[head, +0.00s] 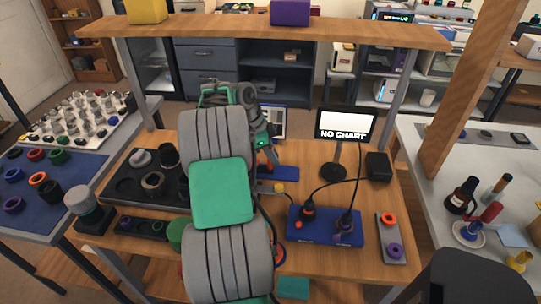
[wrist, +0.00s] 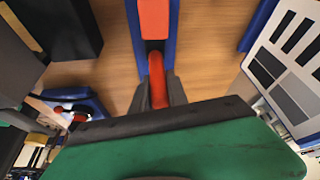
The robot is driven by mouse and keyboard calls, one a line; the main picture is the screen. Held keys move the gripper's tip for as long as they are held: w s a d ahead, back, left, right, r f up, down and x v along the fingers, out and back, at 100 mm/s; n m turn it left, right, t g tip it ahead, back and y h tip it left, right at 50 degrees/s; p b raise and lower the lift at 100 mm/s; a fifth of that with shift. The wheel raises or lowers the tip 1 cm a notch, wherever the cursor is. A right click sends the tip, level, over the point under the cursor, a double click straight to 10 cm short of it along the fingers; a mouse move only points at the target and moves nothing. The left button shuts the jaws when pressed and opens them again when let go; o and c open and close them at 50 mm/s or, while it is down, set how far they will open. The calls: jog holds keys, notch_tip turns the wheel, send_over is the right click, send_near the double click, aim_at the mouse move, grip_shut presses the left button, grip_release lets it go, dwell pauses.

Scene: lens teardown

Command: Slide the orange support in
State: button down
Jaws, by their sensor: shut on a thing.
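The orange support (wrist: 155,20) shows at the top middle of the wrist view, between the walls of a blue holder (wrist: 133,15). A narrower red-orange part (wrist: 156,68) extends from it towards my gripper (wrist: 158,92). The gripper's two dark fingers are shut on this part, one on each side. In the head view a blue piece (head: 285,173) lies on the bench beside my wrist.
A blue box (head: 325,228) with black plugs and cables stands right of my arm. A small screen (head: 345,124) stands behind it. A dark tray (head: 128,188) of lens parts lies left. A wooden shelf (head: 350,35) spans above. Bare wood surrounds the holder.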

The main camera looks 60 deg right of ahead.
jog(key=shift+w+r, duration=0.1)
jog(key=shift+w, duration=0.1)
jog(key=c, duration=1.7)
grip_release()
jog(key=shift+o, duration=0.7)
jog(key=shift+w, duration=0.15)
jog(key=shift+o, duration=1.3)
jog(key=p+v, duration=0.1)
jog(key=v, duration=0.6)
jog(key=shift+r+p, duration=0.3)
jog(key=shift+p, duration=0.05)
jog(key=shift+a, duration=0.1)
